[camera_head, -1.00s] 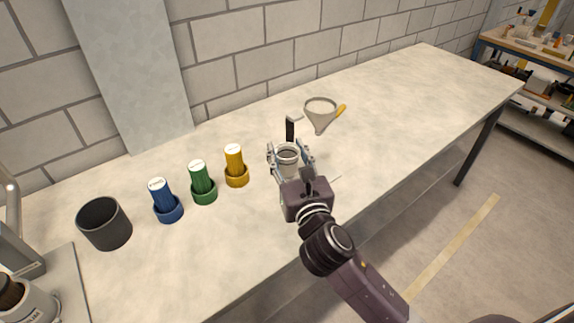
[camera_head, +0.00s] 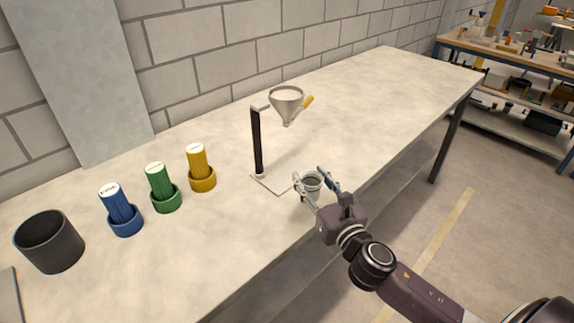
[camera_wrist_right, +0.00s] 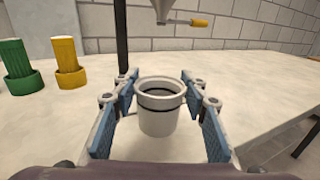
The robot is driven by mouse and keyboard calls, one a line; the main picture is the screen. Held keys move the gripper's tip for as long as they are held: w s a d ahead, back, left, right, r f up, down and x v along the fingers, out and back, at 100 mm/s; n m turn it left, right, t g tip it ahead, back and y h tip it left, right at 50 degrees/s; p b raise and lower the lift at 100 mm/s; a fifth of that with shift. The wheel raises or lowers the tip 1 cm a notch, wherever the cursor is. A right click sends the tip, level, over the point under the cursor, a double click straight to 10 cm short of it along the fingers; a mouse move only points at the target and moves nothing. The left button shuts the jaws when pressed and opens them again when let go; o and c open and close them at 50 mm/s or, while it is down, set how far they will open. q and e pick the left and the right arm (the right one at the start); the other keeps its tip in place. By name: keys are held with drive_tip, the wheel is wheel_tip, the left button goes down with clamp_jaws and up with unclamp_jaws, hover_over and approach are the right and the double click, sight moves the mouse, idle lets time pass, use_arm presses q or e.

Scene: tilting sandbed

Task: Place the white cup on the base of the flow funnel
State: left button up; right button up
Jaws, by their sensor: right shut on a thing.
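The white cup (camera_head: 313,182) is between the fingers of my right gripper (camera_head: 318,187), which is shut on it. The cup is upright with its mouth up, and it shows in the right wrist view (camera_wrist_right: 159,118) between the blue finger pads. The flow funnel stand has a thin flat base (camera_head: 268,182), a black post (camera_head: 257,142) and a grey funnel (camera_head: 287,107) with a yellow handle. In the head view the cup is just right of the base, apart from the post. I cannot tell whether the cup touches the table. My left gripper is not in view.
Yellow (camera_head: 199,165), green (camera_head: 163,187) and blue (camera_head: 119,208) capped tubes stand in matching holders on the table, left of the stand. A dark pot (camera_head: 49,240) is at far left. The table's front edge is close to my right gripper. The table's far right is clear.

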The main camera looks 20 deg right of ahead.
drive_tip(key=w, duration=0.5)
drive_tip(key=w+p, duration=0.1)
drive_tip(key=w, duration=1)
drive_tip(key=shift+w+d, duration=0.1)
drive_tip(key=shift+d, duration=0.2)
drive_tip(key=shift+f, duration=1.75)
drive_tip(key=o, duration=0.6)
drive_tip(key=shift+f+b, duration=0.2)
drive_tip(key=shift+b, duration=0.15)
drive_tip(key=o, duration=0.4)
drive_tip(key=shift+o, duration=0.2)
drive_tip(key=shift+r, duration=0.1)
